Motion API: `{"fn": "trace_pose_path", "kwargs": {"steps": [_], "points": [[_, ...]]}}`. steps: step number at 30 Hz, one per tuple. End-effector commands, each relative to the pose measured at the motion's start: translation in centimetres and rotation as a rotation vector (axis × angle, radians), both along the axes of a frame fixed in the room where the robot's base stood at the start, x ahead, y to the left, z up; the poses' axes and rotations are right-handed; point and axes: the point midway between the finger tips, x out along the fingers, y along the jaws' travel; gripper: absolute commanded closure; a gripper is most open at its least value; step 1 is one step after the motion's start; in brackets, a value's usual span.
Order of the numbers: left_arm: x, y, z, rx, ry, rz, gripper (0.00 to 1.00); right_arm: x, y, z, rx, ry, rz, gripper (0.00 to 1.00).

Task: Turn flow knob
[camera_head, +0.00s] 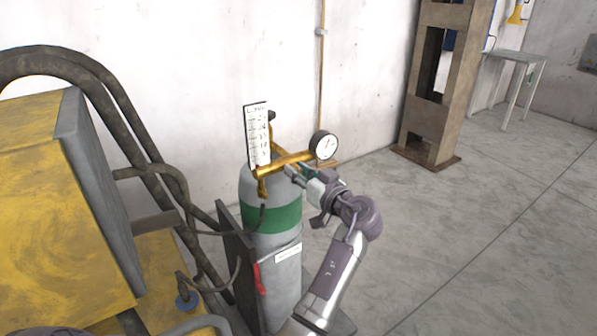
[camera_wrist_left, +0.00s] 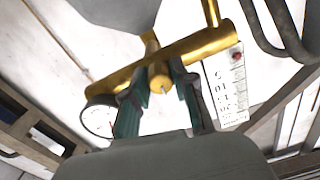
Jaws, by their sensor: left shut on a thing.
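The brass regulator (camera_head: 285,163) sits on top of a grey gas cylinder with a green band. It carries a white flow scale (camera_head: 257,135) and a round pressure gauge (camera_head: 323,145). My left gripper (camera_head: 291,172) reaches the regulator's front from the lower right. In the left wrist view, its dark green fingers (camera_wrist_left: 160,92) are shut on a short brass knob (camera_wrist_left: 157,76) that projects from the brass bar (camera_wrist_left: 190,47). The gauge (camera_wrist_left: 99,117) and the scale (camera_wrist_left: 228,84) lie to either side. In the head view the gripper mostly hides the knob. My right gripper is not in view.
The cylinder (camera_head: 271,252) stands in a dark metal holder with a red-handled item (camera_head: 258,277). Thick black hoses (camera_head: 125,100) and a yellow machine (camera_head: 55,190) crowd the left. A rusty steel column (camera_head: 447,80) stands at back right. The floor right of my arm is clear.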

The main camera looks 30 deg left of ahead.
Motion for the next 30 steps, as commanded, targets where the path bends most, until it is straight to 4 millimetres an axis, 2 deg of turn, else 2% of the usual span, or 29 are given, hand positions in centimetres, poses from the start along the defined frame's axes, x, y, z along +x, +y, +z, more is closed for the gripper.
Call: {"fn": "trace_pose_path", "kwargs": {"steps": [11, 20, 30], "points": [[0.0, 0.0, 0.1, 0.046, 0.108, -0.001, 1.0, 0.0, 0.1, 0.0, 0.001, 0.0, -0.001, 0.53], [0.1, 0.0, 0.2, 0.145, 0.344, -0.002, 1.0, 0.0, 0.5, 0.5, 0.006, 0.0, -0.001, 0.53], [0.1, 0.0, 0.2, 0.27, 0.645, 0.0, 1.0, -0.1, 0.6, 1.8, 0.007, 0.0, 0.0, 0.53]]}}
